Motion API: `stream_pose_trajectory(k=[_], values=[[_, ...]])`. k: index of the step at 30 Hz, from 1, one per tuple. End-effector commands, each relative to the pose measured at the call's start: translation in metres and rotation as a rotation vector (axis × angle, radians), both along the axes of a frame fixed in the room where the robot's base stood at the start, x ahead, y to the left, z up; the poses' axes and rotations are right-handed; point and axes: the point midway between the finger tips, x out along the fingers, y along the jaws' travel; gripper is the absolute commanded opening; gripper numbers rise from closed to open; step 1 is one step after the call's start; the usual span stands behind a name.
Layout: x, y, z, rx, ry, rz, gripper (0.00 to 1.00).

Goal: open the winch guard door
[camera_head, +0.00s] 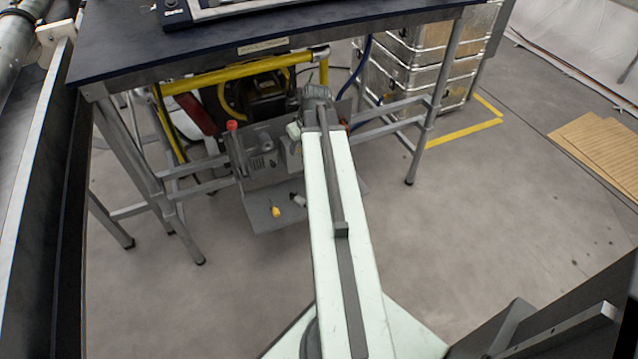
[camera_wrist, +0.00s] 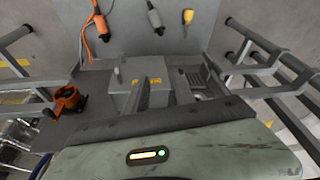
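A grey metal unit (camera_head: 262,155) stands under the dark table, with a red-knobbed lever (camera_head: 232,126) and a low plate in front. In the wrist view, a grey box-like housing (camera_wrist: 125,97) with a yellow label is ahead of my wrist. It may be the winch guard, but I cannot make out a door edge or handle for certain. My gripper (camera_head: 317,93) is at the far end of my pale arm, under the table's front edge and close to the unit. Its fingers are not clear, so neither their opening nor any contact is readable. My arm hides the unit's right part.
The dark table (camera_head: 130,60) overhangs the work area; its metal legs and cross rails flank it. A yellow frame (camera_head: 240,72) stands behind. An orange ring-shaped part (camera_wrist: 68,98) is left in the wrist view. Metal cases (camera_head: 395,75) stand right.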

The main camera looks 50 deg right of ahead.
Motion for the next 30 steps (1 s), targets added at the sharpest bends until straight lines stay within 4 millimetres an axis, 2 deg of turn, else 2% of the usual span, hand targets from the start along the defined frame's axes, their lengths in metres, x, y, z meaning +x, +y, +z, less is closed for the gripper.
stream_pose_trajectory(k=[1, 3, 7, 14, 17, 25, 30], values=[[-0.011, -0.027, -0.033, -0.012, -0.018, -0.020, 0.31], [-0.024, -0.051, -0.043, -0.026, -0.037, -0.032, 0.31], [-0.036, -0.072, -0.048, -0.043, -0.054, -0.041, 0.31], [-0.036, -0.075, -0.049, -0.045, -0.056, -0.040, 0.31], [-0.032, -0.075, -0.060, -0.045, -0.056, -0.040, 0.31], [-0.014, -0.078, -0.106, -0.044, -0.055, -0.039, 0.31], [-0.007, -0.079, -0.119, -0.044, -0.055, -0.039, 0.31]])
